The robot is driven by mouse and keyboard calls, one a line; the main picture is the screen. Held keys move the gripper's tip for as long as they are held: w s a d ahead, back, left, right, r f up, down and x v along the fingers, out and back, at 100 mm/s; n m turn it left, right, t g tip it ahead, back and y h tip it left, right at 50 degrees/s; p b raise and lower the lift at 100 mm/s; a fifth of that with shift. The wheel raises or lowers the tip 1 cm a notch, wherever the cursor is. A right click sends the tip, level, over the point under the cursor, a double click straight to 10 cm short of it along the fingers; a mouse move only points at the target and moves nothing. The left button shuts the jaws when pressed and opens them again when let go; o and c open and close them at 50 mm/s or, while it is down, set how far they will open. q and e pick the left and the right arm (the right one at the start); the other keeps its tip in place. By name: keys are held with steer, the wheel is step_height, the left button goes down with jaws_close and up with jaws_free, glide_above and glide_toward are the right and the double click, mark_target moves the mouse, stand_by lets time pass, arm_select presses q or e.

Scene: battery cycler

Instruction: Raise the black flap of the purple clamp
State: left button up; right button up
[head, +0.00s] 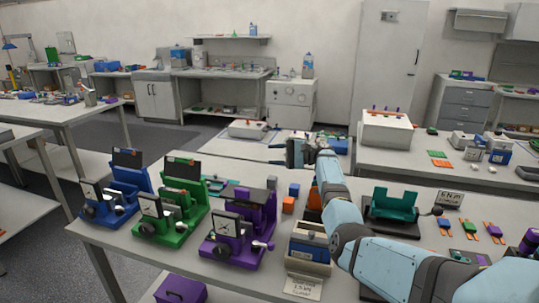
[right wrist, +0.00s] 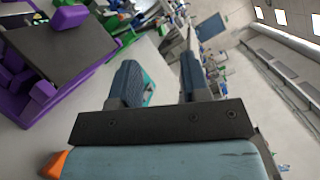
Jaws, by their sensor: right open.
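The purple clamp (head: 238,228) stands on the near table, the rightmost of three similar clamps. Its black flap (head: 250,194) lies down, roughly level, across the top. In the right wrist view the flap (right wrist: 62,50) shows as a dark plate between purple parts, at the left. My right gripper (head: 276,154) is open and empty, above and behind the purple clamp, its fingers pointing left in the head view. In the right wrist view its two fingers (right wrist: 160,65) are spread apart and clear of the clamp. My left gripper is out of view.
The green clamp (head: 172,212) and blue clamp (head: 117,196) stand to the left with their black flaps upright. A blue-and-beige device (head: 309,249) with a label card (head: 303,288) stands right of the purple clamp. Small blue and orange blocks (head: 289,205) lie behind it.

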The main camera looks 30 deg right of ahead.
steer(key=v, duration=0.8)
steer(key=shift+d, duration=0.4)
steer(key=shift+r, duration=0.1)
stand_by(0.8)
